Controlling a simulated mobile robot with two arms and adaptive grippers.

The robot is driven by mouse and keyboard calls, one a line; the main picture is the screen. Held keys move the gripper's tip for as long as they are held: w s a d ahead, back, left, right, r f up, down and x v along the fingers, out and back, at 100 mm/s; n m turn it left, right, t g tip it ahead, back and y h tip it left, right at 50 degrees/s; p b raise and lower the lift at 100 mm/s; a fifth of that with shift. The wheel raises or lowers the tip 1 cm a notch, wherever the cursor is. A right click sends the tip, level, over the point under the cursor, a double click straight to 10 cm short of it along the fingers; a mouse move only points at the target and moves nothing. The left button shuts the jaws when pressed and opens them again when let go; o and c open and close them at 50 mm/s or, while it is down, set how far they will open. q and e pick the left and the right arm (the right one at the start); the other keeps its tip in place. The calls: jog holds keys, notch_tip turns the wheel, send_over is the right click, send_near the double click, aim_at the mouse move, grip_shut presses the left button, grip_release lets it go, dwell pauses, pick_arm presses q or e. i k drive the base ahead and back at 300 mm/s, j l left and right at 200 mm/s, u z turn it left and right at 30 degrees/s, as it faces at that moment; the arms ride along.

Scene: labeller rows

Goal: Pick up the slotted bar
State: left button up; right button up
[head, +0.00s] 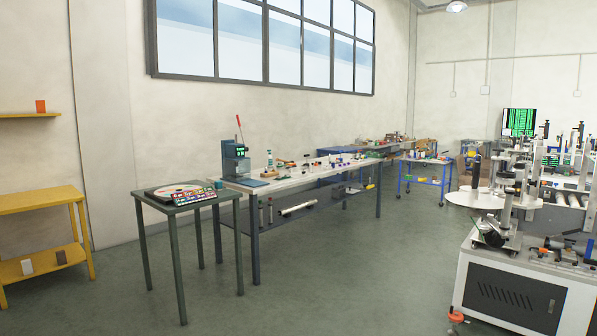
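I cannot make out a slotted bar for certain in the head view. Small parts lie on the long workbench (300,177), too small and far off to tell apart. A long pale bar or tube (298,208) lies on its lower shelf, and I cannot tell whether it has slots. Neither of my grippers is in view.
A small dark table (190,205) with a colourful panel stands at the front left, beside a yellow shelf table (40,200). A labelling machine (515,285) fills the right. A blue trolley (425,180) stands farther back. The grey floor between is clear.

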aim_at(298, 169)
jog(key=i+z, duration=0.35)
jog(key=i, duration=3.45)
jog(key=i+l, duration=0.1)
jog(key=i, duration=2.5)
jog(key=i+u, duration=0.4)
jog(key=i+l+u, duration=0.3)
jog(key=i+u, duration=0.15)
jog(key=i+l+u, duration=0.4)
jog(key=i, duration=0.15)
